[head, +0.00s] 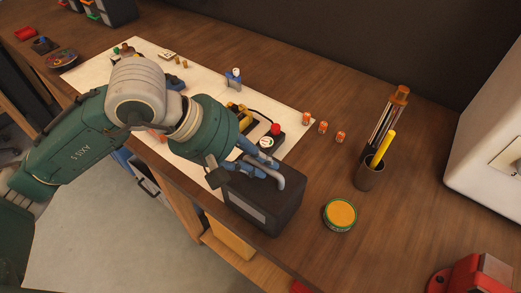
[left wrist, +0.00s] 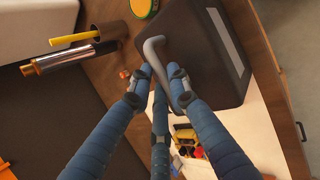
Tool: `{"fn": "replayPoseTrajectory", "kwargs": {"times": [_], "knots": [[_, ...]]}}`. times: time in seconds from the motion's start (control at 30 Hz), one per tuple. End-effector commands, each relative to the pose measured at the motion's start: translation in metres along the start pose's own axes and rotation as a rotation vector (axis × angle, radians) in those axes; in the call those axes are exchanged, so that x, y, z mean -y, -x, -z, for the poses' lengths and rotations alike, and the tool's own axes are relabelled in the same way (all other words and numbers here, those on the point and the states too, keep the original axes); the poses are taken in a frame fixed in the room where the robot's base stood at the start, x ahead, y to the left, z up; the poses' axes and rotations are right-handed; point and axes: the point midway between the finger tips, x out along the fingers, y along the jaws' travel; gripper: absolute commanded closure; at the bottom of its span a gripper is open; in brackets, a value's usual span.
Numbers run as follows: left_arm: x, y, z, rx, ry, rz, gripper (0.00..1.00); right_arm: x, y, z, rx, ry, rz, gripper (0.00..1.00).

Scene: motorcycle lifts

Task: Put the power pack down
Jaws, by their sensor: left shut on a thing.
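The power pack is a dark box (head: 262,205) with a grey bent handle on top, at the front edge of the wooden bench in the head view. In the left wrist view the box (left wrist: 200,75) fills the upper middle and its handle (left wrist: 152,48) runs between my fingers. My left gripper (head: 262,169) is shut on the handle from above; its blue fingers also show in the left wrist view (left wrist: 166,82). I cannot tell whether the underside of the box touches the bench. My right gripper is not in view.
A green-rimmed tin (head: 340,215) stands just right of the box. Beyond it is a cup (head: 369,174) with a yellow pen. Several small orange cylinders (head: 323,127) stand behind. A white mat (head: 205,85) with small parts lies left. Bare wood (head: 400,235) is right of the tin.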

Motion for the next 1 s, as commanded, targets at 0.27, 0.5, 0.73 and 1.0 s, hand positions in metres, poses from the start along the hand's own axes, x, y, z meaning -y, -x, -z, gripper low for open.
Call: {"fn": "replayPoseTrajectory", "kwargs": {"times": [0.27, 0.5, 0.73, 1.0], "knots": [[-0.003, 0.001, -0.001, 0.002, -0.003, -0.011, 1.00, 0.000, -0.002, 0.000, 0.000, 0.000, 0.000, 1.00], [0.000, -0.001, 0.000, 0.000, -0.001, -0.001, 0.64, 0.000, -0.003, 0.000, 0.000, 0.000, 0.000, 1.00], [0.000, -0.001, 0.000, 0.000, 0.000, -0.001, 0.64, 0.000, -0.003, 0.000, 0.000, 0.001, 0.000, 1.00], [-0.001, 0.025, 0.002, -0.005, -0.003, -0.007, 0.64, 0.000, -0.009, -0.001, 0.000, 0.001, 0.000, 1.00]]}}
